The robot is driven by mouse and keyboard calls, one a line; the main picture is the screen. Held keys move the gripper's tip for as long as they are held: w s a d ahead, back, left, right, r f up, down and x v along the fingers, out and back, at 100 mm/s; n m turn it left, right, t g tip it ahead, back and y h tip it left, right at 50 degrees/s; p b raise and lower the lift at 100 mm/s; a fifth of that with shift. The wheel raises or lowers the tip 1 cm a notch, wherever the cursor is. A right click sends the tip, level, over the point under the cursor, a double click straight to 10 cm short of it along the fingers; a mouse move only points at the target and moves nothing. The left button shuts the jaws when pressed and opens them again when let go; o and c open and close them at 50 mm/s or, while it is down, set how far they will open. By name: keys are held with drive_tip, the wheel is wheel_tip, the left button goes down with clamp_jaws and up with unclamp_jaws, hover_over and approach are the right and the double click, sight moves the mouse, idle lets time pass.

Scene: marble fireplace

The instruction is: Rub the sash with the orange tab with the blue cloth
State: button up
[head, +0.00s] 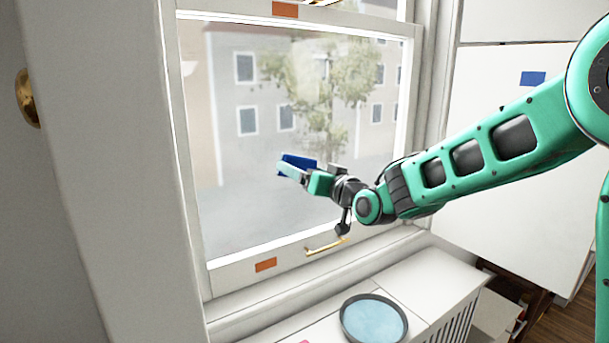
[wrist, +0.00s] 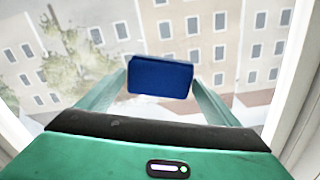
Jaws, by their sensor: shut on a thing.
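The window sash (head: 232,277) has an orange tab (head: 265,265) on its bottom rail and a brass handle (head: 325,246) to the tab's right. A second orange tab (head: 285,9) is on the rail at the top of the pane. The pane looks hazy over much of its area. My gripper (head: 303,174) is shut on the blue cloth (head: 298,161), in front of the middle of the pane. In the wrist view the cloth (wrist: 160,78) is a flat blue block between both fingers. I cannot tell whether the cloth touches the glass.
Below the window is a white ledge (head: 425,278) with a round dark-rimmed dish (head: 374,318) holding something light blue. A white panel at right carries a blue tab (head: 533,78). A brass knob (head: 27,97) is at far left. White frame posts flank the pane.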

sight(310, 167)
drive_tip(key=shift+x, duration=0.8)
drive_tip(key=shift+w+d, duration=0.4)
drive_tip(key=shift+d, duration=0.35)
drive_tip(key=shift+w+d, duration=0.45)
drive_tip(key=shift+d, duration=0.3)
drive_tip(key=shift+w+d, duration=0.95)
drive_tip(key=shift+d, duration=0.2)
drive_tip(key=shift+w+d, duration=1.35)
drive_tip(key=shift+d, duration=0.6)
drive_tip(key=shift+w+d, duration=1.3)
drive_tip(key=shift+d, duration=0.6)
drive_tip(key=shift+w+d, duration=1.35)
drive_tip(key=shift+d, duration=0.75)
drive_tip(key=shift+c, duration=0.4)
drive_tip(key=shift+s+a, duration=1.65)
drive_tip(key=shift+a, duration=0.85)
drive_tip(key=shift+s+a, duration=1.65)
drive_tip(key=shift+a, duration=0.8)
drive_tip(key=shift+s+a, duration=1.65)
drive_tip(key=shift+a, duration=0.85)
